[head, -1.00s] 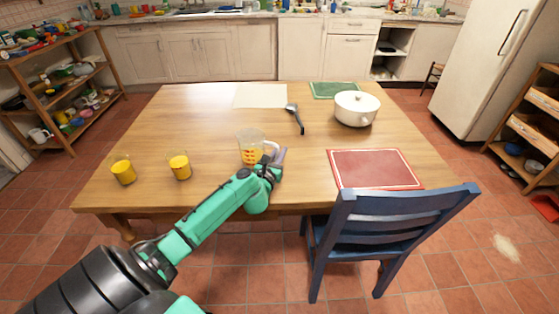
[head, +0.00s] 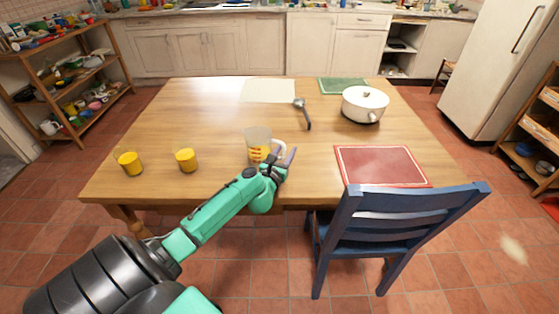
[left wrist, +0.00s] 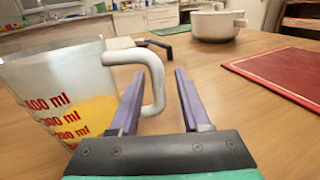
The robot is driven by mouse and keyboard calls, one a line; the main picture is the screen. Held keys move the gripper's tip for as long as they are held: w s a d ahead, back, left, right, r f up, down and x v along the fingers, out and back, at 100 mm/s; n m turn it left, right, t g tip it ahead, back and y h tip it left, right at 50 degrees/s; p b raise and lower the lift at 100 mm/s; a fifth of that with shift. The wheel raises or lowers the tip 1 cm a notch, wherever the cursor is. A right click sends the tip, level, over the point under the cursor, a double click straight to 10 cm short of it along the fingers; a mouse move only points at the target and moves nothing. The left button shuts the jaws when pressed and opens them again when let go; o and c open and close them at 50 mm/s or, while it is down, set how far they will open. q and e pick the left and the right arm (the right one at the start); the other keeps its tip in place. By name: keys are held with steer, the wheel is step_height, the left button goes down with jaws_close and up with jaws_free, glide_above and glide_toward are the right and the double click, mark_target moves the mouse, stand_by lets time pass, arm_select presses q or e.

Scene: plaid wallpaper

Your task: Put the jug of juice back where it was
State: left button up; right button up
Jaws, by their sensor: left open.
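The jug of juice (head: 258,146) stands upright on the wooden table near its front edge. It is clear with red markings, a white handle and some orange juice low inside. In the left wrist view the jug (left wrist: 62,95) fills the left side. My left gripper (head: 286,157) is at the jug's handle side. In the left wrist view the gripper (left wrist: 155,88) is open, its fingers apart. The handle (left wrist: 155,80) reaches down into the space between the fingers, nearer the left finger; I cannot tell whether they touch. My right gripper is not in view.
Two glasses of orange juice (head: 131,163) (head: 186,160) stand left of the jug. A ladle (head: 303,113), a white pot (head: 365,104), a red mat (head: 382,166), a green mat (head: 342,86) and a pale mat (head: 268,91) lie across the table (head: 200,110). A blue chair (head: 385,235) stands at the front right.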

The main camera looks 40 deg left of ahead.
arm_select(q)
steer(key=v, duration=1.1)
steer(key=shift+s+r, duration=0.15)
